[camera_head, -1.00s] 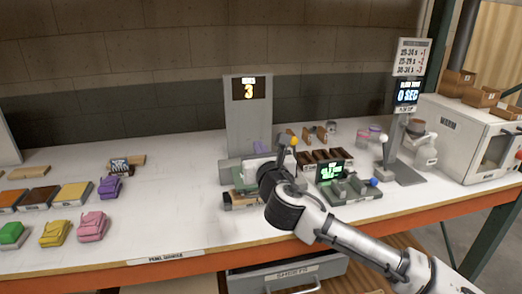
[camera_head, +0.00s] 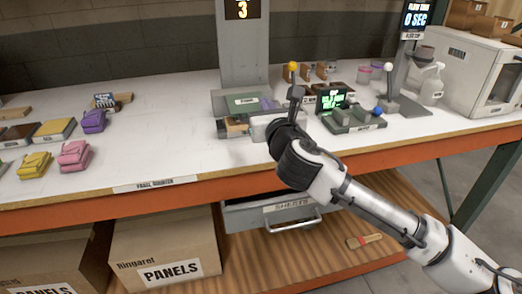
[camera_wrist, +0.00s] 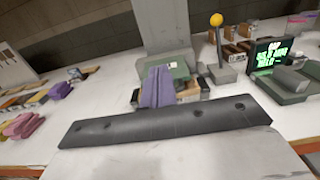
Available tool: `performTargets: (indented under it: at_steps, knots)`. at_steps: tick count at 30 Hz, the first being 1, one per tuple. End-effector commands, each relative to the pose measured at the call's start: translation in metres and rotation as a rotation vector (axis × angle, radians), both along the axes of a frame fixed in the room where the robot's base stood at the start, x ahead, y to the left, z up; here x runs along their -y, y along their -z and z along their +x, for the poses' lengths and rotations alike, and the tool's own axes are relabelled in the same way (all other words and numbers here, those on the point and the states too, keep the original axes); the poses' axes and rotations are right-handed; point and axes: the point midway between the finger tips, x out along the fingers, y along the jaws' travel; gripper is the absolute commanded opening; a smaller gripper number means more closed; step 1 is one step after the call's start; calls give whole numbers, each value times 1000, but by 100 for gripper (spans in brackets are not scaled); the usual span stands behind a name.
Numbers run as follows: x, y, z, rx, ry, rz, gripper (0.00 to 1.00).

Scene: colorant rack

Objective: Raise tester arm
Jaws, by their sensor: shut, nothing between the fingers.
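A grey tester with a green top (camera_head: 243,103) stands on the counter in front of a tall grey post; it also shows in the wrist view (camera_wrist: 178,70). I cannot tell which part is the tester arm. My gripper (camera_head: 264,126) is shut and empty, low in front of the tester. Its fingertips are not clearly seen. A dark bar (camera_wrist: 165,122) crosses the lower wrist view.
A grey device with a green-lit screen (camera_head: 333,98) and blue knob stands right of my gripper. Beyond it are a white-knobbed lever (camera_head: 388,68) and a white oven (camera_head: 468,68). Coloured folded pieces (camera_head: 73,155) lie left. The counter between (camera_head: 155,130) is clear. A drawer (camera_head: 270,208) is below.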

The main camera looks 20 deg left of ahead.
Motion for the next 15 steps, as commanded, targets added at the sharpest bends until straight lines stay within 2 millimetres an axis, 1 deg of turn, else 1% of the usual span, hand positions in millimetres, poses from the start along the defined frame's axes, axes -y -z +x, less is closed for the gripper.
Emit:
performTargets:
  at_steps: [1, 6, 10, 15]
  knots:
    - [5, 24, -1, 2, 3, 0, 0]
    - [19, 58, -8, 2, 5, 0, 0]
    - [28, 80, -12, 3, 6, 0, 0]
    - [36, 98, -17, 5, 5, -2, 0]
